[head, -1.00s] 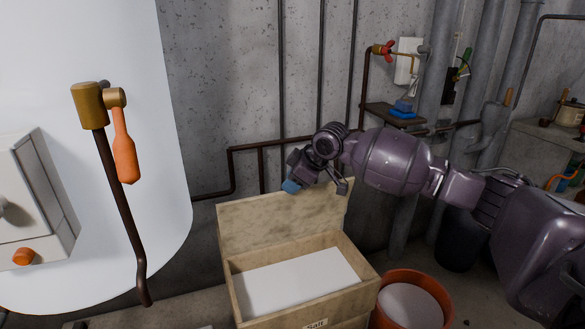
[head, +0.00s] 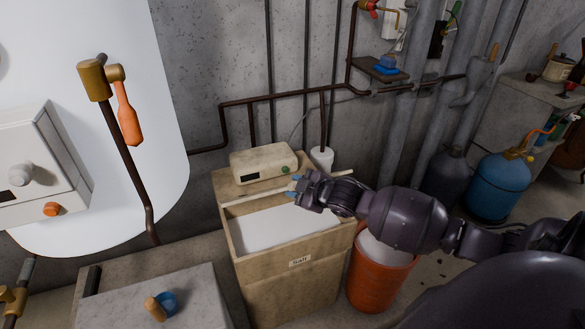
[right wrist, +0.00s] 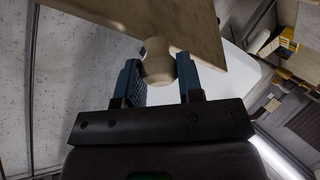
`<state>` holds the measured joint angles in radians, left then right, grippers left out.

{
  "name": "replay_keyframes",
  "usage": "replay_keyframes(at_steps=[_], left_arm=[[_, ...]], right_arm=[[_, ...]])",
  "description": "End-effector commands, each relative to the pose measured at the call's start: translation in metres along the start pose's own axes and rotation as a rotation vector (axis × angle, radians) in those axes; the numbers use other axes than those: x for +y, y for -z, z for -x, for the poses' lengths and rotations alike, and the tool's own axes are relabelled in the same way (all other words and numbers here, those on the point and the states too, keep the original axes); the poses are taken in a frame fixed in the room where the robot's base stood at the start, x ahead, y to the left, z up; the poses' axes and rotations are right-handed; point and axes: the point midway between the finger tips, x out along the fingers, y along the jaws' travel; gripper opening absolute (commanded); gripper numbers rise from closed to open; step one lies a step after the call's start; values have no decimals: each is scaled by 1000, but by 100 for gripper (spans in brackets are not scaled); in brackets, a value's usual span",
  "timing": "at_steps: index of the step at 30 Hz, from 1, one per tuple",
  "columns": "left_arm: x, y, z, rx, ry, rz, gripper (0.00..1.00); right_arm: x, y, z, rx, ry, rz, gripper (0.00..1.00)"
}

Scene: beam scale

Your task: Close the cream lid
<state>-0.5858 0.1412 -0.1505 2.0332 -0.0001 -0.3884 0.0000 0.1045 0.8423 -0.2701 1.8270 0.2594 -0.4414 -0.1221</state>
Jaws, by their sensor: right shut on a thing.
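The cream lid (head: 250,197) belongs to a beige box (head: 291,285) labelled "Salt". In the head view it shows nearly edge-on as a thin strip, raised above the open box, with white salt (head: 270,230) visible in front of it. My right gripper (head: 297,191) is at the lid. In the right wrist view, its two fingers (right wrist: 159,79) are shut on a round cream knob (right wrist: 157,60) on the lid's face (right wrist: 200,25). My left gripper is not in view.
A cream device (head: 262,163) with a green button sits at the box's back. A red bucket (head: 375,283) with white contents stands close on the right. A grey surface with a blue-and-wood knob (head: 160,306) is at front left. Pipes run along the wall behind.

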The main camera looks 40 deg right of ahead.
Motion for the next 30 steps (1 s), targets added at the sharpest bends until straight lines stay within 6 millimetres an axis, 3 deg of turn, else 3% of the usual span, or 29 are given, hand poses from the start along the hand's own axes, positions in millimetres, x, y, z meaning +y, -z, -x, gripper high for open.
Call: replay_keyframes(at_steps=[1,18,30], left_arm=[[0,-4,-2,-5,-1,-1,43],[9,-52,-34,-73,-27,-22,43],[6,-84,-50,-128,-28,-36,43]], right_arm=[[-13,-8,2,16,-18,1,0],[-107,-85,6,243,-306,156,0],[-141,-119,-6,352,-432,225,0]])
